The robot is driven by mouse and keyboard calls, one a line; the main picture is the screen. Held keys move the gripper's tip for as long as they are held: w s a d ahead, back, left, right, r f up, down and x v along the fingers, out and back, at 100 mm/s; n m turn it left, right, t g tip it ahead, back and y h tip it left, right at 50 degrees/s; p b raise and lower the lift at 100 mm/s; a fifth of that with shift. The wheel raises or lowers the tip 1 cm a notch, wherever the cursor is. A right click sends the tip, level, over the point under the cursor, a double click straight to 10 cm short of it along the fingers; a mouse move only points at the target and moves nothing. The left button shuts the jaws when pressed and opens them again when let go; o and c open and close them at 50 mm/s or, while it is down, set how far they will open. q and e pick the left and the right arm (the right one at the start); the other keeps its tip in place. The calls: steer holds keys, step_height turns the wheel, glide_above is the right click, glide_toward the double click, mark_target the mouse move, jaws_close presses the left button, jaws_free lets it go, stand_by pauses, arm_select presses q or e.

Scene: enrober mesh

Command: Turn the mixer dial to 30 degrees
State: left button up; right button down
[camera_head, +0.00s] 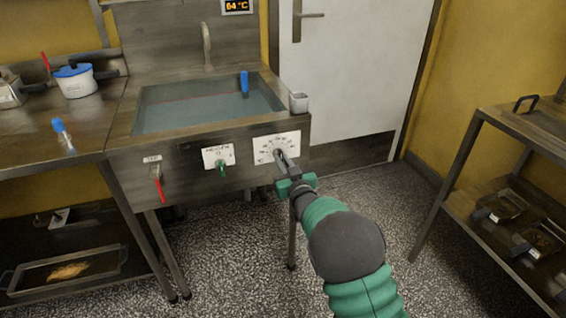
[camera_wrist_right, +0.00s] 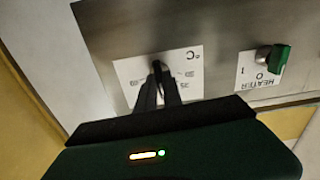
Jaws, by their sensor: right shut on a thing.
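The temperature dial sits on a white scale plate (camera_head: 272,146) at the right of the sink's front panel. My right gripper (camera_head: 281,158) reaches the plate and is shut on the dial's knob, which it mostly hides. In the right wrist view the plate (camera_wrist_right: 128,72) is upside down, with a °C mark and numbers. There a dark knob (camera_wrist_right: 157,68) shows between the fingertips of my right gripper (camera_wrist_right: 158,82). The dial's exact setting cannot be read. My left gripper is not in view.
A green heater switch (camera_head: 221,166) is left of the dial, also seen in the right wrist view (camera_wrist_right: 274,57). A red-handled valve (camera_head: 159,184) is further left. A sink of water (camera_head: 150,125) lies above. A shelf rack (camera_head: 466,150) stands at right; open floor lies between.

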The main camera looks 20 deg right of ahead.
steer(key=shift+a+f+n, duration=0.1)
steer(key=shift+f+n, duration=0.05)
steer(key=shift+n, duration=2.2)
steer(key=shift+a+f+n, duration=0.1)
steer(key=shift+f+n, duration=0.05)
steer(key=shift+n, duration=2.25)
steer(key=shift+f+n, duration=0.15)
steer(key=shift+n, duration=2.2)
steer(key=c, duration=1.5)
jaws_free()
steer(key=shift+r, duration=0.15)
steer(key=shift+s+r, duration=0.1)
